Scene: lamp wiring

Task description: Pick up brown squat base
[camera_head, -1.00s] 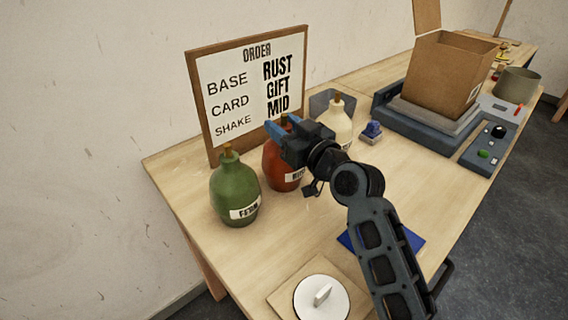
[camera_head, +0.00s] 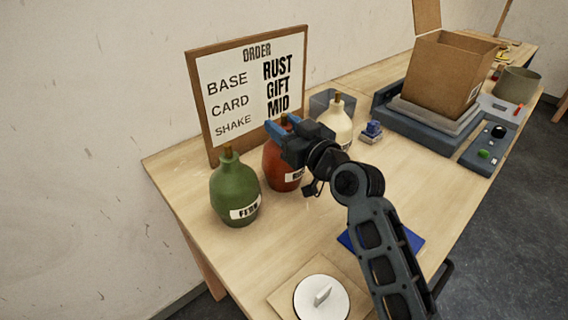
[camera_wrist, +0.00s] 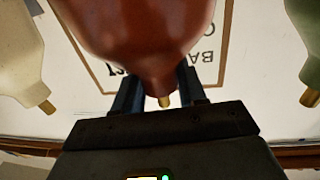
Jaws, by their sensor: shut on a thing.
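The rust-brown squat base (camera_head: 273,170) is a round bottle-shaped body with a narrow neck and a partly hidden white label. It stands upright between the green base (camera_head: 236,190) and the cream base (camera_head: 337,122). My gripper (camera_head: 279,125) is at its top, with its blue fingers shut on the neck. In the wrist view the brown base (camera_wrist: 145,35) appears upside down, its brassy tip between the two fingers of my gripper (camera_wrist: 160,88). The arm hides part of its right side. I cannot tell whether its bottom touches the table.
The order board (camera_head: 250,88) stands close behind the bases and reads RUST, GIFT, MID. A blue stamp-like item (camera_head: 372,131) and a cardboard box (camera_head: 440,75) on a grey machine are to the right. A white disc with a handle (camera_head: 321,300) lies in front.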

